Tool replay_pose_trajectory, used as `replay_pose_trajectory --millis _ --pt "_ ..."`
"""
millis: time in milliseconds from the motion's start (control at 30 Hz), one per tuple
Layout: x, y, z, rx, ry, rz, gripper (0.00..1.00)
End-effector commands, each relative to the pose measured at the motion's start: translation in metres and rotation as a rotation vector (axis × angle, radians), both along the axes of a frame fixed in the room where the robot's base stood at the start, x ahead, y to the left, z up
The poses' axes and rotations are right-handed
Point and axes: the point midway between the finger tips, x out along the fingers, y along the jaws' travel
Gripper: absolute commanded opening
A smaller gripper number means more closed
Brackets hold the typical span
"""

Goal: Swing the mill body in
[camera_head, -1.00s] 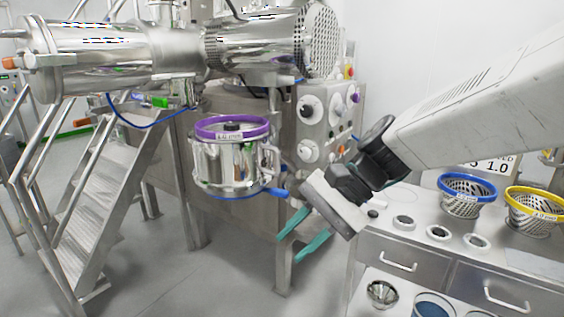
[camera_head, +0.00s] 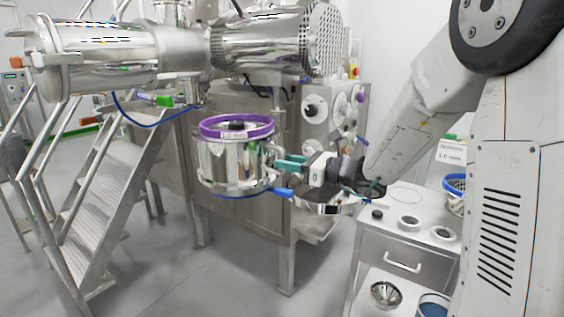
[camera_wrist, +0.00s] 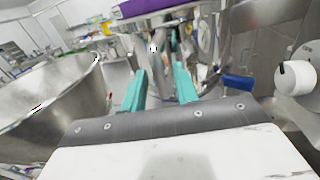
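The mill body (camera_head: 225,168) is a shiny steel drum with a purple ring (camera_head: 236,128) on top and a label on its front. It hangs beside the steel machine housing. A blue-tipped lever (camera_head: 275,191) sticks out at its lower right and also shows in the wrist view (camera_wrist: 237,81). My gripper (camera_head: 288,163) is level at the drum's right side, its teal fingers pointing at the handle side. In the wrist view the teal fingers (camera_wrist: 160,84) stand apart, with steel parts between or behind them. I cannot tell whether they touch the handle. The purple ring (camera_wrist: 150,7) is above them.
A control panel (camera_head: 314,125) with knobs is behind my gripper. A bench (camera_head: 385,235) with small round parts stands at right. Metal stairs (camera_head: 100,195) are at left. A large steel rim (camera_wrist: 45,95) is close in the wrist view. The floor below the drum is clear.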

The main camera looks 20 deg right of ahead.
Motion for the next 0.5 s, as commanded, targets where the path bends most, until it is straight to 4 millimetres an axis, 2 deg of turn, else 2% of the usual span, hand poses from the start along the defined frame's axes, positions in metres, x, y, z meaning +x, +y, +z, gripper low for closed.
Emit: replay_pose_trajectory --millis 200,467,500 --pt "0.0124 0.0132 0.0002 -0.001 -0.001 0.001 0.3" --pt "0.0131 0.0137 0.0002 -0.001 -0.001 0.001 0.3" --pt "0.0131 0.0137 0.0002 -0.001 0.0 0.001 0.19"
